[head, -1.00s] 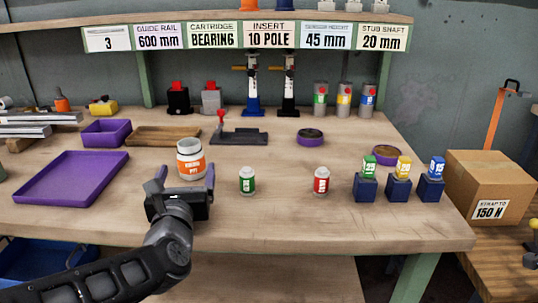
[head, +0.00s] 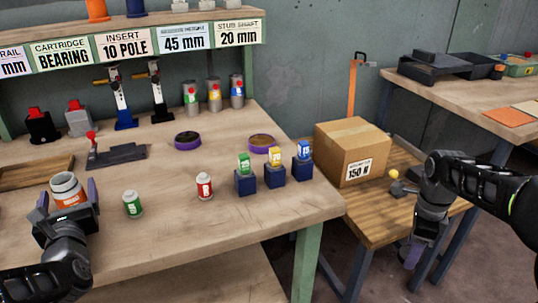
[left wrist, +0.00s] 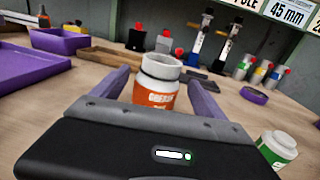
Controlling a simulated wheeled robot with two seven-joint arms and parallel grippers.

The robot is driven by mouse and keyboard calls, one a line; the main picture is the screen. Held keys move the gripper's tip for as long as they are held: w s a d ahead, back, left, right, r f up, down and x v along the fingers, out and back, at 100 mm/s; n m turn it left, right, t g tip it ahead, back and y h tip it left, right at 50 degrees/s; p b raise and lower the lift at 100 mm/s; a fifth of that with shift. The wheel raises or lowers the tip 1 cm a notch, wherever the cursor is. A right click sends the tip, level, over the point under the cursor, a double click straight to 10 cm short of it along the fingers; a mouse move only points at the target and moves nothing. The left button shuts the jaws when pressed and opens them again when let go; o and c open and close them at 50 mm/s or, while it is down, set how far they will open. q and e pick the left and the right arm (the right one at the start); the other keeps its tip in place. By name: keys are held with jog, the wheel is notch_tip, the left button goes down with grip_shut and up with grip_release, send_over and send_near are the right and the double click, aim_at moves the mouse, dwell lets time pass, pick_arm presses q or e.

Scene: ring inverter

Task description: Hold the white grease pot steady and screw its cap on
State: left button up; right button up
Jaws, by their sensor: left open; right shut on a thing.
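The white grease pot (head: 67,188) with its orange label stands upright on the workbench at the left of the head view, with no cap on its mouth. My left gripper (head: 68,197) is open, with its purple fingers on either side of the pot. The left wrist view shows the pot (left wrist: 158,82) between the fingers, with gaps at both sides and its base hidden. My right gripper (head: 412,256) hangs at the right, beside the low wooden table and clear of the bench. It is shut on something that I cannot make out. I cannot identify the cap.
A green-labelled bottle (head: 133,204) and a red-labelled bottle (head: 204,186) stand right of the pot. Several blue blocks (head: 246,182) line the bench's right end. Two round purple dishes (head: 188,139) sit behind. A cardboard box (head: 352,150) stands on the low table (head: 375,219).

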pick_arm(q)
jog(key=shift+w, duration=0.1)
jog(key=x, duration=0.5)
jog(key=shift+a+f, duration=0.2)
jog(key=shift+c, duration=0.2)
dwell(0.4)
jog(key=c, duration=1.5)
